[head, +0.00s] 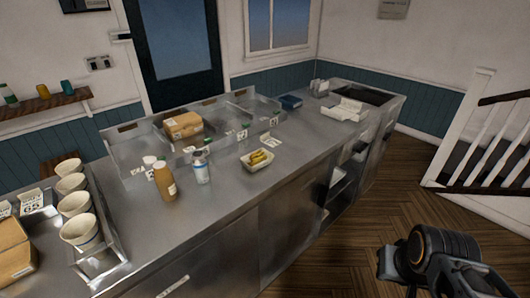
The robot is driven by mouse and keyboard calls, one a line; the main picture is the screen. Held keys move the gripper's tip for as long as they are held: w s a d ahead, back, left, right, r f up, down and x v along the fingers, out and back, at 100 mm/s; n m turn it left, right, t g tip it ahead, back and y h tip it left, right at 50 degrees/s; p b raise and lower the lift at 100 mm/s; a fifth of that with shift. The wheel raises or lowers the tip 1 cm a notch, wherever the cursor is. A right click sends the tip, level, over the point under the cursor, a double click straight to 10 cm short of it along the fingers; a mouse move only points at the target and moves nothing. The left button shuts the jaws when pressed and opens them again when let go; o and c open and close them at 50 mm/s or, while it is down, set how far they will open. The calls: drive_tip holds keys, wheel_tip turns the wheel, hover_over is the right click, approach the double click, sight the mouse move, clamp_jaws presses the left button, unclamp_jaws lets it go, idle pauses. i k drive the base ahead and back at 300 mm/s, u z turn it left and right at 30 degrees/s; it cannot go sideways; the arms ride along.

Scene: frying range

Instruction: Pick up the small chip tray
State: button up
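The small chip tray (257,161) is a pale, shallow tray holding yellow chips. It stands upright on the steel counter (225,190), near the counter's front edge. A dark, rounded part of my arm with an orange ring shows at the lower right, over the wooden floor and well apart from the tray. My gripper's fingers do not show, and nothing touches the tray.
Left of the tray stand a brown bottle (164,181) and a whitish bottle (200,167). A small white card (269,140) is just behind it. Several pale cups stand in a metal rack (113,254) at left.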

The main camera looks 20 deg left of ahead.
sight(253, 161)
drive_tip(key=u, duration=0.35)
drive_tip(key=i, duration=0.75)
drive_tip(key=u, duration=0.6)
